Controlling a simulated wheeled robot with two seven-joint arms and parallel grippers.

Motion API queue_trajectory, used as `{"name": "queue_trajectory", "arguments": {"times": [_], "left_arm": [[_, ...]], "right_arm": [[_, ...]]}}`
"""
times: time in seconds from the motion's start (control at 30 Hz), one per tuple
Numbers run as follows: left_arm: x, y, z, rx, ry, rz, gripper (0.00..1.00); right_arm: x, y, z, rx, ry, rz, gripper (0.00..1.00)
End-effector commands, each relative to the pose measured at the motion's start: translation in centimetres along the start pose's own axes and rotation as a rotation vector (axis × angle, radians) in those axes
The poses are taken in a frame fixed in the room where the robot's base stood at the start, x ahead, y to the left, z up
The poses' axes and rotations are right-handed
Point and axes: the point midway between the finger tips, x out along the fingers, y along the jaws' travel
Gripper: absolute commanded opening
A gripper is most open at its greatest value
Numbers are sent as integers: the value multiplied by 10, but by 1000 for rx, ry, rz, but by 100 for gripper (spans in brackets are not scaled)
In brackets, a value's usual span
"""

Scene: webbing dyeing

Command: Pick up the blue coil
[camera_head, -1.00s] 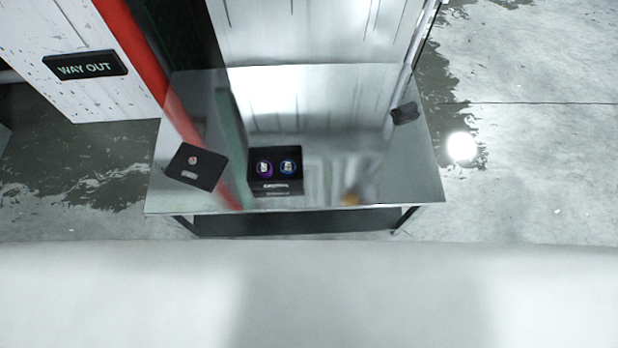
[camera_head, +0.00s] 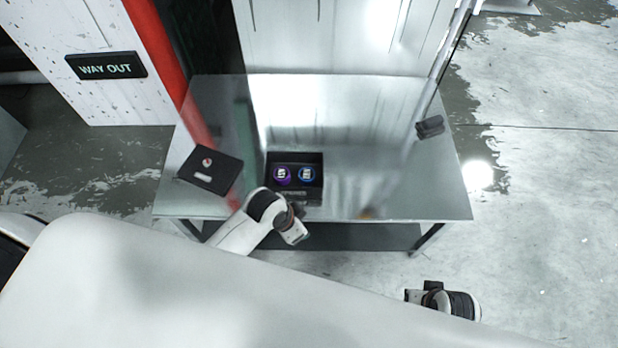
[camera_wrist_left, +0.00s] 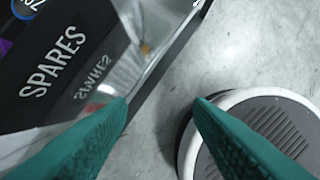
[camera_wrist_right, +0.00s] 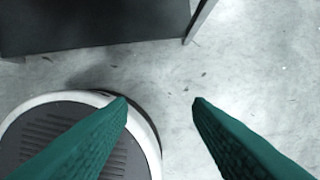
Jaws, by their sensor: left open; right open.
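The blue coil (camera_head: 307,174) sits in the right half of an open black box (camera_head: 293,197) on the table, beside a purple coil (camera_head: 282,175). In the left wrist view, part of the blue coil (camera_wrist_left: 28,8) is cut off at the upper left corner, above the word SPARES on the box front. My left gripper (camera_wrist_left: 160,102) is open and empty, near the table's front edge by the box. My right gripper (camera_wrist_right: 160,102) is open and empty over the floor, in front of the table and to the right.
The shiny reflective table (camera_head: 420,190) also holds a flat black case (camera_head: 211,169) at left and a small dark block (camera_head: 430,127) at right. The table's right half is mostly clear.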

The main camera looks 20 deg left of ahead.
Motion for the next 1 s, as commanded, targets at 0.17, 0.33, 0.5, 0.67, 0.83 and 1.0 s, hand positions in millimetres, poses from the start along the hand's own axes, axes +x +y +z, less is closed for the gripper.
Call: {"name": "queue_trajectory", "arguments": {"times": [0.17,0.33,0.5,0.67,0.83,1.0], "left_arm": [[-6,-4,41,232,-33,-46,47],[-18,-8,75,526,-37,-93,47],[-20,10,109,915,14,-137,47],[-32,50,127,1272,124,-184,47],[-52,93,135,1490,225,-234,47],[-61,112,136,1570,267,-264,47]], "right_arm": [[-6,-1,2,1,-10,-2,46],[-16,-1,5,3,-16,-3,46],[-9,-1,3,3,-17,-3,46],[-3,-1,1,3,-17,-3,46],[1,0,0,3,-17,-3,46],[0,0,0,3,-19,-3,46]]}}
